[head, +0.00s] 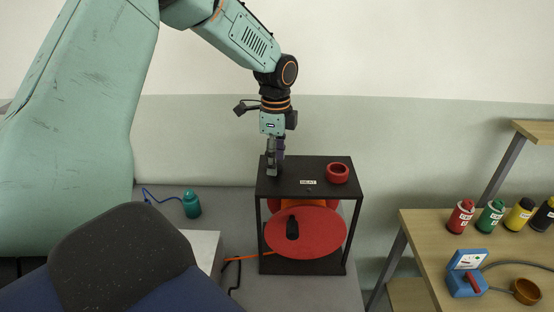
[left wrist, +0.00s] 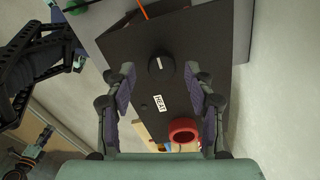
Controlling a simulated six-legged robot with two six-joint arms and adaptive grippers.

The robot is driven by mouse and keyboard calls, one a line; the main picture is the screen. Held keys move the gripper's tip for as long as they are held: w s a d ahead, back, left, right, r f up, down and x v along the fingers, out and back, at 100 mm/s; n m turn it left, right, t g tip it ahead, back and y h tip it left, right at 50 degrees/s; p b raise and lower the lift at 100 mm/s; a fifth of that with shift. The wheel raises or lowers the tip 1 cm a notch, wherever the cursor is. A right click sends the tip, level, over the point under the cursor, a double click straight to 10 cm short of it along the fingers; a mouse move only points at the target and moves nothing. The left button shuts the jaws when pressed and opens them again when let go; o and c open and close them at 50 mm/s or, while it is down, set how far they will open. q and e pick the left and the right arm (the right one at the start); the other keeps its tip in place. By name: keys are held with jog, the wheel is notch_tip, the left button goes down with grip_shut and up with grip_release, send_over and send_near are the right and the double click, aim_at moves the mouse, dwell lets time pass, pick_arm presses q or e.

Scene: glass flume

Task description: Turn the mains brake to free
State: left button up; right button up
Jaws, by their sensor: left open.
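A black round knob (left wrist: 161,64) with a white pointer mark sits on the black top plate (head: 315,187) of a dark frame. A small white label (left wrist: 159,103) beside it seems to read HEAT. My left gripper (head: 274,168) points down over the plate's left part and hides the knob in the head view. In the left wrist view its two fingers (left wrist: 165,92) are spread wide and empty, with the knob between their lines, slightly beyond the tips. I see no readable mark naming the mains brake.
A red ring (head: 337,173) lies on the plate's right part. A red disc (head: 306,232) with a black handle (head: 292,228) fills the frame's front. A teal bottle (head: 191,204) stands left. The right bench (head: 425,228) bears coloured bottles and a blue box (head: 466,274) with a red lever.

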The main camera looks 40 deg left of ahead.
pick_arm(q)
jog(key=shift+w+d+f, duration=0.1)
jog(key=shift+w+f, duration=0.1)
jog(key=shift+f, duration=0.55)
jog(key=shift+s+a, duration=0.15)
jog(key=shift+a, duration=0.1)
jog(key=shift+s, duration=0.1)
jog(key=shift+c, duration=0.6)
jog(key=shift+w+d, duration=0.25)
jog(key=shift+d, duration=0.05)
jog(key=c, duration=0.6)
jog(key=shift+a, duration=0.1)
grip_shut()
